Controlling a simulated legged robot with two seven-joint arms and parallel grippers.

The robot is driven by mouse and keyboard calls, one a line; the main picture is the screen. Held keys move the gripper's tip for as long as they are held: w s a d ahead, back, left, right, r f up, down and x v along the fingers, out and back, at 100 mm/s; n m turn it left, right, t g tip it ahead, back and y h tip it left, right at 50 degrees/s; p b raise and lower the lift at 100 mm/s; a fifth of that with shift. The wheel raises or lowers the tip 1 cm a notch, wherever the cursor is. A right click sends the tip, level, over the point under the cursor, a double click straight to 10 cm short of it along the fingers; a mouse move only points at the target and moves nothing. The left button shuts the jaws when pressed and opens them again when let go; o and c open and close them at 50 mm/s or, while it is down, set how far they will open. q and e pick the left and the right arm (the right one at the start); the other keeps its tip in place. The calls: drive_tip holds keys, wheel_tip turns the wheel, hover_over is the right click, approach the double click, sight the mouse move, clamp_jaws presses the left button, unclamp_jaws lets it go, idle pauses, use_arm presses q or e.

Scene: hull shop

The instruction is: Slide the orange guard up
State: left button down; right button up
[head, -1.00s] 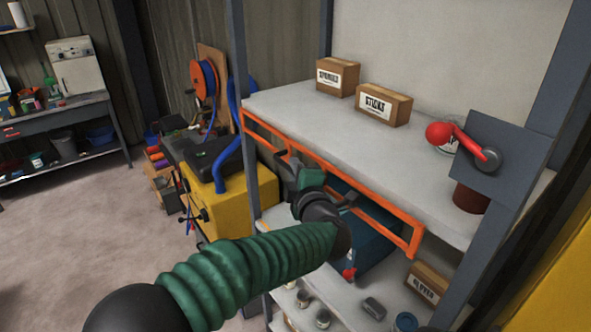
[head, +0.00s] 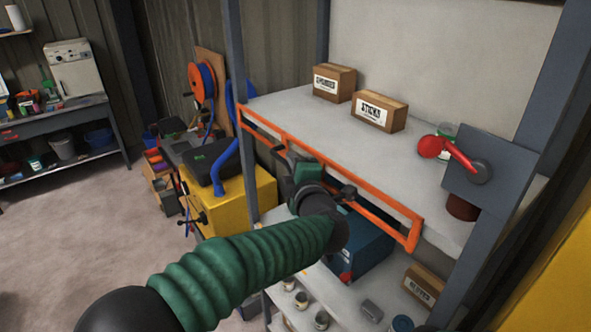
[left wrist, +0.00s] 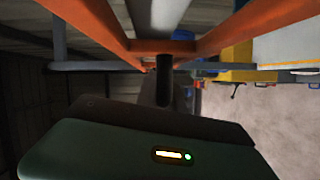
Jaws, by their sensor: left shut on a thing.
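The orange guard (head: 416,232) is a long, open rectangular frame with cross bars. It runs along the front edge of the upper shelf (head: 290,120), and its top bar is about level with that edge. My left gripper (head: 308,172) is at the middle of the guard and shut on it. The gripper and wrist hide part of the middle bars. In the left wrist view the guard's orange bars (left wrist: 245,30) spread out on both sides of the dark fingers (left wrist: 165,68). The exact grip is hard to see. My right gripper is not in view.
Cardboard boxes (head: 378,111) stand on the upper shelf. A red-knobbed lever (head: 455,152) sits on a grey plate at the right post. Below the guard, a blue case (head: 362,245) and several cans are on the lower shelf. A yellow cabinet (head: 240,205) stands to the left.

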sight(287, 164)
use_arm(q)
drive_tip(key=r, duration=0.2)
drive_tip(key=r+p, duration=0.1)
drive_tip(key=r, duration=0.1)
drive_tip(key=r+p, duration=0.1)
drive_tip(key=r, duration=0.1)
drive_tip(key=shift+a, duration=0.3)
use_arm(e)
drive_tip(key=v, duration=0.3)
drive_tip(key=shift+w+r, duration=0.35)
use_arm(q)
drive_tip(key=shift+r, duration=0.1)
drive_tip(key=c, duration=1.5)
unclamp_jaws()
drive_tip(key=shift+a, duration=0.15)
drive_tip(key=shift+o, duration=0.2)
drive_tip(key=shift+s+a, duration=0.15)
drive_tip(key=shift+a, duration=0.15)
drive_tip(key=shift+s+d+f, duration=0.2)
drive_tip(key=shift+s, duration=0.1)
drive_tip(key=b+v, duration=0.7)
drive_tip(key=v, duration=0.8)
drive_tip(key=shift+s+a, duration=0.15)
drive_tip(key=shift+s, duration=0.3)
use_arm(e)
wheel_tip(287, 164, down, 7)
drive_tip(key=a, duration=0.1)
